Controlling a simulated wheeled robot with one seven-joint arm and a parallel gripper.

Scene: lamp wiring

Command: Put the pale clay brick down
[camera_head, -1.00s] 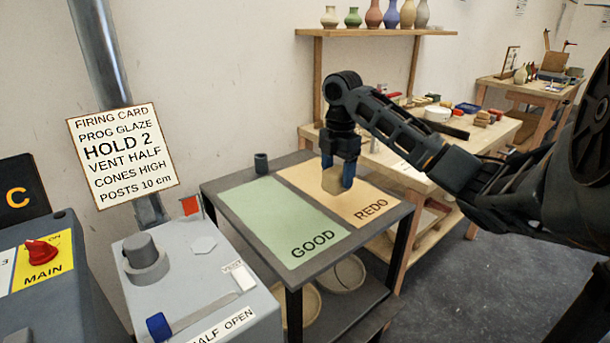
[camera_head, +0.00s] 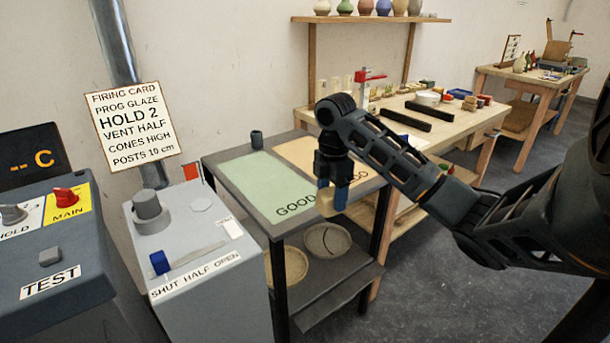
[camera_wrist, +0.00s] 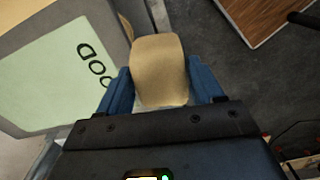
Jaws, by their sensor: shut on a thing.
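The pale clay brick (camera_wrist: 159,70) is a tan block between the two blue fingers of my gripper (camera_wrist: 160,88) in the wrist view. In the head view my gripper (camera_head: 333,196) is shut on the brick (camera_head: 325,203) and points down. The brick hangs at the front right edge of the grey table, near the corner by the REDO area. I cannot tell its exact height. The green GOOD area (camera_head: 262,184) is to its left; the tan REDO area (camera_head: 300,152) is partly hidden behind my arm.
Round trays (camera_head: 327,240) lie on the lower shelf. A cluttered wooden bench (camera_head: 470,115) stands behind. Floor is clear at right.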

